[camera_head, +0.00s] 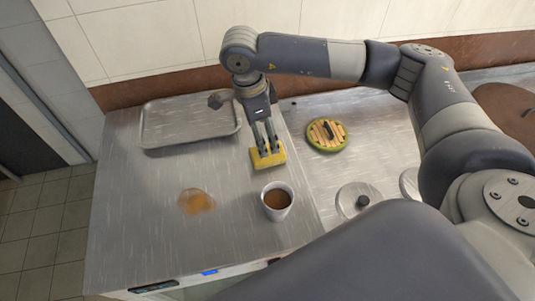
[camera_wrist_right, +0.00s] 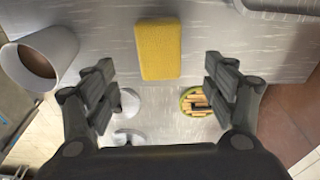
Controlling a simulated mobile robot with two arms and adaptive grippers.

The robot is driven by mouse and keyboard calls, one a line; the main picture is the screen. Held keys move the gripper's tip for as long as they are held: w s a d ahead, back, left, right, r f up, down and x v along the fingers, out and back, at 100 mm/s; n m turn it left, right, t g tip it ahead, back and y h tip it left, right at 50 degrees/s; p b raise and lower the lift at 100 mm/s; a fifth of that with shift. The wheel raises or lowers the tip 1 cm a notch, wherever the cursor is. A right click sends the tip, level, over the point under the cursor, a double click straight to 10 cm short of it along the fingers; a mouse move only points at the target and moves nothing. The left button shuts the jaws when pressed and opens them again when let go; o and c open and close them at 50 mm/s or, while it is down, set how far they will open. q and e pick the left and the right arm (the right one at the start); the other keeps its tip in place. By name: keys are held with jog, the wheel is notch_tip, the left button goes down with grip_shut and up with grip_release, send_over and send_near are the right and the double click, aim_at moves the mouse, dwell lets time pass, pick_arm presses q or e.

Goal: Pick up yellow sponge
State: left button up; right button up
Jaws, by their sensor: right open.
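The yellow sponge (camera_head: 277,157) lies on the metal counter, behind the coffee cup in the head view. In the right wrist view the sponge (camera_wrist_right: 158,50) stands ahead, centred between the two spread fingers of the gripper (camera_wrist_right: 161,85). Clear space shows between each finger and the sponge there. The gripper is open and holds nothing. My left gripper is not in view.
A white cup of brown liquid (camera_head: 277,200) stands close in front of the sponge. A brown spill (camera_head: 196,201) lies to the left. An empty metal tray (camera_head: 150,143) sits behind it. A green-rimmed round trivet (camera_head: 343,147) and a metal lid (camera_head: 344,205) are to the right.

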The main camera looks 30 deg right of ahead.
aim_at(258, 163)
jog(key=f, duration=0.2)
jog(key=shift+d+f+p, duration=0.3)
jog(key=shift+f+p, duration=0.25)
jog(key=shift+p, duration=0.05)
notch_tip(258, 163, down, 4)
jog(key=shift+s+d+r+p, duration=0.15)
jog(key=shift+r+p, duration=0.1)
jog(key=shift+p, duration=0.6)
jog(key=shift+d+f, duration=0.1)
jog(key=shift+f, duration=0.45)
jog(key=c, duration=1.2)
